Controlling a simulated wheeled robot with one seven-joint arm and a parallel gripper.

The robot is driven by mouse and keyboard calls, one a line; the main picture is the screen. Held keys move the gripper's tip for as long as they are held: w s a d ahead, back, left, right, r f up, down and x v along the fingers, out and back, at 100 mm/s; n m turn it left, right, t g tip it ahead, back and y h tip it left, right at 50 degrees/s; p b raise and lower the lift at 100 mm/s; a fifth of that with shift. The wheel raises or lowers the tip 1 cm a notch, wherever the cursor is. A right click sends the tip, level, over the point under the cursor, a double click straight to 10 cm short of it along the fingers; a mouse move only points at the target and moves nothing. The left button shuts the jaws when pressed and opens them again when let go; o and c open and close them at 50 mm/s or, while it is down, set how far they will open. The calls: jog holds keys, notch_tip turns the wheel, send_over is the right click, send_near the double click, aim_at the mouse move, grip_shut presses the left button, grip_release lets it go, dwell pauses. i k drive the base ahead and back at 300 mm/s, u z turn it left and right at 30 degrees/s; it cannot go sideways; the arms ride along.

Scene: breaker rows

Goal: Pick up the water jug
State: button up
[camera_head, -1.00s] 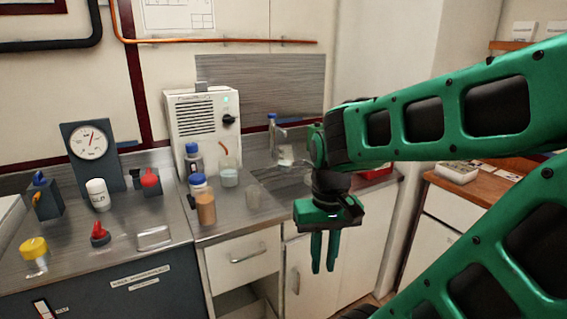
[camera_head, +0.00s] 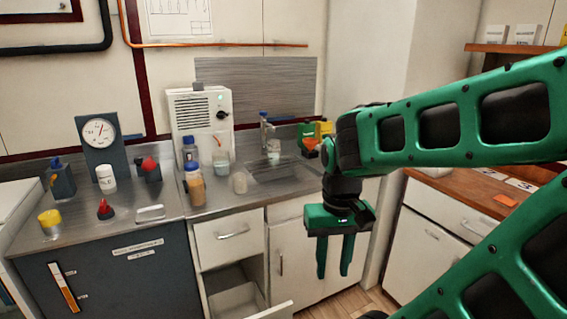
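No vessel is clearly marked as the water jug. A clear vessel with pale liquid and an orange stick (camera_head: 221,158) stands on the steel counter in front of the white box. Another clear vessel (camera_head: 273,148) stands beside the tap at the sink's back edge. A blue-capped bottle (camera_head: 190,152) stands near the white box, with a blue-capped brown bottle (camera_head: 196,187) in front of it. I cannot tell which is the jug. My gripper (camera_head: 334,275) points down with its fingers apart and empty, right of and nearer than these vessels, in front of the lower cabinet.
A sink (camera_head: 282,170) is set in the counter (camera_head: 230,207). Below, a drawer (camera_head: 262,309) stands pulled out. A gauge (camera_head: 99,134), red-topped items and a yellow-lidded jar (camera_head: 50,223) occupy the left counter. A wooden counter (camera_head: 455,197) is at right.

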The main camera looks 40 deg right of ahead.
aim_at(274, 146)
jog(key=k, duration=1.15)
jog(key=z, duration=1.2)
jog(key=i, duration=1.85)
jog(key=u, duration=0.75)
